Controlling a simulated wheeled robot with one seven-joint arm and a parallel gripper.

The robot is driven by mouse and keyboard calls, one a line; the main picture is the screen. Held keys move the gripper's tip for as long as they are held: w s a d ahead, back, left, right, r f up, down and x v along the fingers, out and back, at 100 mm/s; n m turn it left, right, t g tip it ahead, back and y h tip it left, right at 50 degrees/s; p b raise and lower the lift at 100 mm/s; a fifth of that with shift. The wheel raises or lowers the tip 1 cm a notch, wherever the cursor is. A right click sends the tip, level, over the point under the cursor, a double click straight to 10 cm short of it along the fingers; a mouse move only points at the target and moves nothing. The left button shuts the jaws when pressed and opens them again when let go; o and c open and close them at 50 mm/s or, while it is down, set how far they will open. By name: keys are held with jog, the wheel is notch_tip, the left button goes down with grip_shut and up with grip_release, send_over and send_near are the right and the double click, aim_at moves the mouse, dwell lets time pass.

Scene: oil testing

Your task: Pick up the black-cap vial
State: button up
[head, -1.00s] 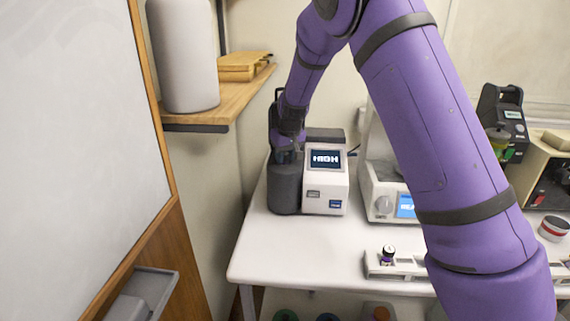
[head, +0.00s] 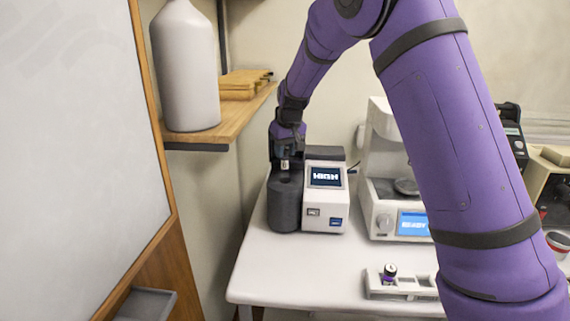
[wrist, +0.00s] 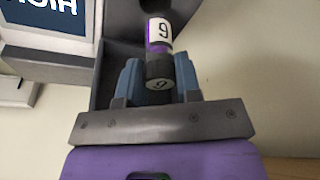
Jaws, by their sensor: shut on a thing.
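A vial (wrist: 159,38) with a dark cap (wrist: 159,71), a white label reading 9 and purple contents is held between the blue finger pads of my gripper (wrist: 159,82). In the head view, my gripper (head: 285,158) points down over the dark grey cylinder (head: 285,205) of the instrument, and the held vial's white label (head: 284,164) shows just above it. Whether the vial's lower end is clear of the cylinder cannot be told. A second dark-capped vial (head: 390,271) with a purple body stands in a white rack (head: 415,291) near the table's front edge.
The white instrument (head: 325,203) beside the cylinder has a screen reading HIGH. A white machine (head: 385,205) with a blue screen stands to its right. A wooden shelf (head: 225,119) with a large grey bottle (head: 186,65) is at the left. The table's front left (head: 285,270) is clear.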

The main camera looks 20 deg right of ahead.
notch_tip(320, 180, up, 20)
dwell(0.5)
